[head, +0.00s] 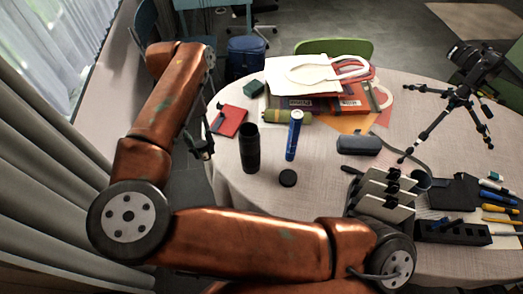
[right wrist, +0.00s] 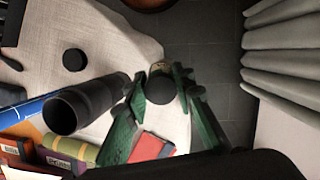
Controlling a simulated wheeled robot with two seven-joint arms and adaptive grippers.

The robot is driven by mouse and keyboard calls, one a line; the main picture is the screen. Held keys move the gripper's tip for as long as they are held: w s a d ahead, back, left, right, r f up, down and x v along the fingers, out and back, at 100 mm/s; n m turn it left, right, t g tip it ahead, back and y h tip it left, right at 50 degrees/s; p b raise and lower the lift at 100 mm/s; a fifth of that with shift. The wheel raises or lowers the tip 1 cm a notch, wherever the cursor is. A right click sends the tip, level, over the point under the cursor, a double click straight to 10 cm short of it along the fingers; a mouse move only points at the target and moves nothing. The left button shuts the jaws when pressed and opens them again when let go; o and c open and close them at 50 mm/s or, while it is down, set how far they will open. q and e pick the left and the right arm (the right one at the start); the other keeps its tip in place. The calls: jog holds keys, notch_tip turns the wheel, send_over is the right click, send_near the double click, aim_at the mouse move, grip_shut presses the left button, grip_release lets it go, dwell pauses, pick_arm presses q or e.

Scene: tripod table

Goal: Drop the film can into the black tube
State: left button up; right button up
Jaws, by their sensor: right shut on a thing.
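My right gripper (head: 203,150) hangs at the table's left edge in the head view. In the right wrist view its green fingers (right wrist: 160,88) are shut on the small dark film can (right wrist: 161,90). The can is too small and covered to make out clearly in the head view. The black tube (head: 250,148) stands upright on the table, to the right of the gripper and apart from it. In the right wrist view the tube (right wrist: 92,103) shows its round dark mouth, left of the fingers. My left gripper is not in view.
A blue tube (head: 294,136) stands right of the black tube, with a black round cap (head: 288,178) in front. A red notebook (head: 229,121) lies behind. A grey case (head: 359,145), a rack (head: 384,196) and a small tripod (head: 459,100) are farther right.

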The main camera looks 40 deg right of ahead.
jog(key=s+d+r+m+y+p, duration=0.1)
jog(key=s+d+r+m+p, duration=0.3)
jog(key=d+r+p, duration=1.25)
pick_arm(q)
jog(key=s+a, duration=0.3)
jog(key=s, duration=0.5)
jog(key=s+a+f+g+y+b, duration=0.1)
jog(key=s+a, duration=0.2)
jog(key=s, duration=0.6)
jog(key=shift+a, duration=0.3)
pick_arm(e)
notch_tip(320, 180, down, 9)
jog(key=a, duration=0.1)
jog(key=shift+s+r+m, duration=0.2)
jog(key=shift+m, duration=0.1)
jog(key=shift+a, duration=0.1)
jog(key=o, duration=1.1)
jog(key=shift+c, duration=0.2)
jog(key=v, duration=1.2)
jog(key=shift+s, duration=0.3)
